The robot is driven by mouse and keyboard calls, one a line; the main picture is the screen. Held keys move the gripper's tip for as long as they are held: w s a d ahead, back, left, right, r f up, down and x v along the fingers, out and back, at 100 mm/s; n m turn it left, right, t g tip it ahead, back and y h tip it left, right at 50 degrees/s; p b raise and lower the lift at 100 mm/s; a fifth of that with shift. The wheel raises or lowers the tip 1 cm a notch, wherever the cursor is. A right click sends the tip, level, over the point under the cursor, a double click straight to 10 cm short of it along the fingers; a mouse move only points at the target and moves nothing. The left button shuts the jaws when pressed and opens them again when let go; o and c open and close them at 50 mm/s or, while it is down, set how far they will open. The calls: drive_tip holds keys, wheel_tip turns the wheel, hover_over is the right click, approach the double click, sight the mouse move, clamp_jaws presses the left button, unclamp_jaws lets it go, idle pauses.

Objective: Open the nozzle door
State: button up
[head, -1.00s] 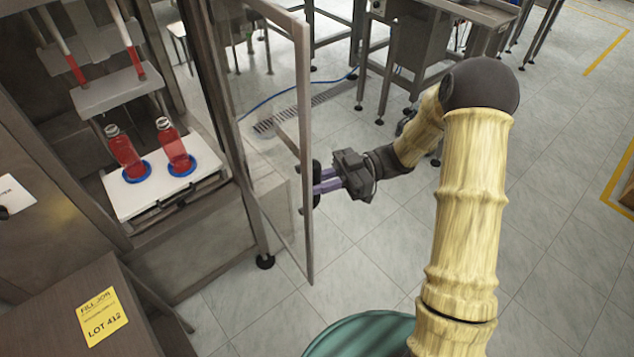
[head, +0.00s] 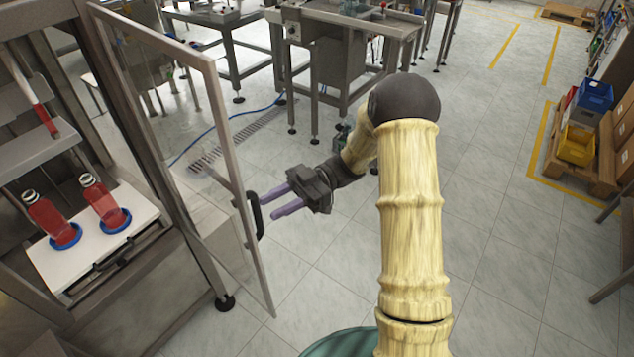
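The nozzle door (head: 228,128) is a clear panel in a grey metal frame. It stands swung out from the filling machine at the left. Its black handle (head: 257,214) is on the free edge of the frame. My gripper (head: 277,204) is just right of the handle. Its two purple fingers are spread apart and point toward the handle, with nothing seen between them. A small gap seems to lie between the fingertips and the handle, though exact contact is hard to tell.
Inside the machine, two red bottles (head: 52,221) stand in blue rings on a white tray (head: 62,266). Steel tables (head: 330,30) stand at the back. A pallet with a yellow bin (head: 577,146) is at the right. The floor right of my arm is clear.

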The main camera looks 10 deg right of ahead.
drive_tip(key=b+v, duration=0.1)
drive_tip(key=v, duration=1.1)
drive_tip(key=shift+d+b, duration=0.3)
drive_tip(key=shift+d, duration=0.1)
drive_tip(key=shift+w, duration=0.15)
